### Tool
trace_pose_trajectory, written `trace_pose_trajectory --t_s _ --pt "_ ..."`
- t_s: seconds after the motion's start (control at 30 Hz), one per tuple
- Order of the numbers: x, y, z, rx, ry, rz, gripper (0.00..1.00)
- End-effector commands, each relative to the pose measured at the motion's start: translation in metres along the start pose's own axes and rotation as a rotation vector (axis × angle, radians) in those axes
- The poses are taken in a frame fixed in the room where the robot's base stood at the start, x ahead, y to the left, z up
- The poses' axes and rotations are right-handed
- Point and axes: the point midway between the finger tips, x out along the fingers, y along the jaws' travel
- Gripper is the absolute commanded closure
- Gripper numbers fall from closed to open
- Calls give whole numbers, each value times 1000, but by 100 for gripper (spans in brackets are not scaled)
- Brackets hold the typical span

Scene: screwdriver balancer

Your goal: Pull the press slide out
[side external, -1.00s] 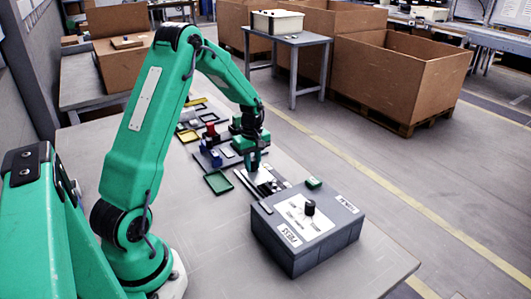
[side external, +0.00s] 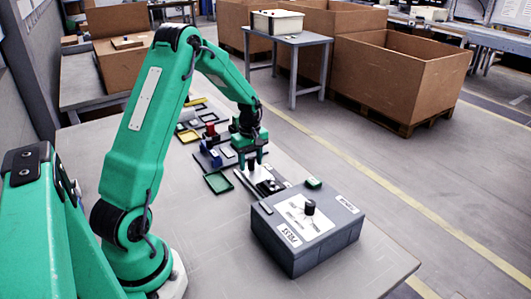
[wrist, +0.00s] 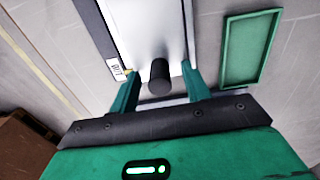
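The press (side external: 305,232) is a grey box with white labels and a black knob on top, at the front right of the table. The press slide (side external: 258,173), a pale plate between dark rails, sticks out from its back side. In the wrist view the pale slide (wrist: 145,30) carries an upright black knob (wrist: 159,75). My gripper (side external: 251,162) is over the slide's outer end. In the wrist view my gripper (wrist: 159,72) is open, one green finger on each side of the black knob. A gap shows on both sides of the knob.
A green tray (side external: 218,183) lies beside the slide; it also shows in the wrist view (wrist: 250,48). Yellow trays and small blue and red parts lie behind.

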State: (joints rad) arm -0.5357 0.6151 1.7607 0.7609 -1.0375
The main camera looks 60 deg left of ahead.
Motion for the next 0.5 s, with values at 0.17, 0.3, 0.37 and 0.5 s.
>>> trace_pose_trajectory --t_s 0.17,0.3,0.37,0.5 --pt "1 0 1 2 -2 -3 53" --pt "1 0 2 2 -2 -3 53" --pt "1 0 2 2 -2 -4 53" --pt "-3 0 2 2 -2 -3 53"
